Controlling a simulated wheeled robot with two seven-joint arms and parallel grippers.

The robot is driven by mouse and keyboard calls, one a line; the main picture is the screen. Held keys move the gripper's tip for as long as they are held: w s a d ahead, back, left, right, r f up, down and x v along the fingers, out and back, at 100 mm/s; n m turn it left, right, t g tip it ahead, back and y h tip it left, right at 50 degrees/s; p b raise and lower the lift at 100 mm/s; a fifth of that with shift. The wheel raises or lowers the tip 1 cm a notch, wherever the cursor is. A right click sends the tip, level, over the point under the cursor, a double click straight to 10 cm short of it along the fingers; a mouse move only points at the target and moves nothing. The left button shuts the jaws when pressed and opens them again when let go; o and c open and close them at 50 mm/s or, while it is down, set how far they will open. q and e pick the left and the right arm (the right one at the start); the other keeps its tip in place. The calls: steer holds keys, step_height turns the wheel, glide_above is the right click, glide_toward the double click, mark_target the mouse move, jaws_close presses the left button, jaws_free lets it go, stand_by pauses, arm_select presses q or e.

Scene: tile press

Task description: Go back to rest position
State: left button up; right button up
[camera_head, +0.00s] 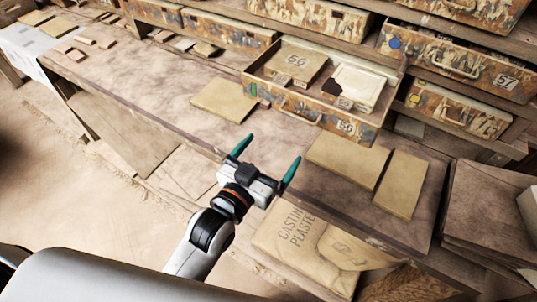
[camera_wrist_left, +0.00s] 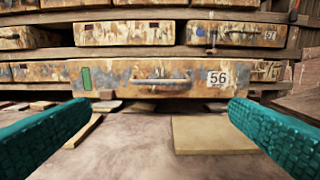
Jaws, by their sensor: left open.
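My left gripper (camera_head: 265,160) is open and empty above the front edge of the workbench, its two teal fingers spread wide. In the left wrist view, the fingers (camera_wrist_left: 157,122) frame the drawer front, with nothing between them. The drawer marked 56 (camera_head: 318,115) is pulled out of the rack beyond the gripper and apart from it. It holds a tan board marked 56 (camera_head: 290,65), a whitish tile (camera_head: 358,86) and a small dark piece (camera_head: 337,88). Its worn front with a handle and a green mark also shows in the left wrist view (camera_wrist_left: 160,78). My right gripper is not in view.
Flat tan boards (camera_head: 224,99) (camera_head: 347,157) (camera_head: 403,184) lie on the workbench (camera_head: 150,90). A casting plaster bag (camera_head: 305,240) lies below the front edge. Small tiles sit at the far left. The bench's left-middle is mostly clear.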

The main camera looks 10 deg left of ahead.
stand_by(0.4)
arm_select(q)
steer(key=s+a+f+n+g+y, duration=0.1)
steer(key=s+a+f+g+y, duration=0.2)
steer(key=s+a+f+g, duration=0.5)
steer(key=s+a+f+n+g+y, duration=0.1)
steer(key=s+a+f+g+y, duration=0.15)
steer(key=s+f+g, duration=0.6)
step_height(320, 180, down, 22)
steer(key=s+f+t, duration=0.1)
steer(key=s+t, duration=0.1)
steer(key=s+a+f+g, duration=0.1)
steer(key=s+a+f, duration=0.1)
steer(key=s+f, duration=0.6)
steer(key=s+a+f, duration=0.1)
steer(key=s+f, duration=0.8)
steer(key=shift+a+f+m+g, duration=0.15)
steer(key=shift+a+m+g, duration=0.2)
steer(key=shift+m, duration=0.05)
